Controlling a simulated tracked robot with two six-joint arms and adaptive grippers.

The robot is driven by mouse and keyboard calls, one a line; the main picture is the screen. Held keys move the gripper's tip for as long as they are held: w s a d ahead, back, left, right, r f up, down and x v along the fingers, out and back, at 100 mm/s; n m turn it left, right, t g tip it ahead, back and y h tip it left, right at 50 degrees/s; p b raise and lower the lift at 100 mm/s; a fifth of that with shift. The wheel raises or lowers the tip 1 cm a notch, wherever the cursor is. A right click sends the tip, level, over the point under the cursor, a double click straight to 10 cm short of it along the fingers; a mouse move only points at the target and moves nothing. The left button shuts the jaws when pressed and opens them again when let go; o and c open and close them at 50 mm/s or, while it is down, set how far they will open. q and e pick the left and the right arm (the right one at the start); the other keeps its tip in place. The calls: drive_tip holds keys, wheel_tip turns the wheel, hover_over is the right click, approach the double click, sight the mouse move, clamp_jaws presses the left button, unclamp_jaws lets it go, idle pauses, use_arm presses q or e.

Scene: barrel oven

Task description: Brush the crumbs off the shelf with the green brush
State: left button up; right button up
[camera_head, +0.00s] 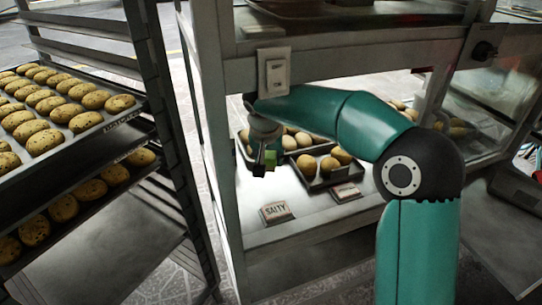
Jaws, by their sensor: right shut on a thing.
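My right arm reaches in from the lower right to the display case. My right gripper (264,168) hangs pointing down over the front left part of the white shelf (318,216). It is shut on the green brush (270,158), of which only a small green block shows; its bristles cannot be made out. I cannot tell whether the brush touches anything. No crumbs can be made out on the shelf at this size. My left gripper is not in view.
Trays of buns (326,177) sit on the shelf behind and right of my gripper. A "SALTY" sign (276,213) and another label (345,192) stand in front. The case's left post (211,150) is close by. A bun rack (150,60) stands left.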

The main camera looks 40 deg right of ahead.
drive_tip(key=shift+r, duration=0.3)
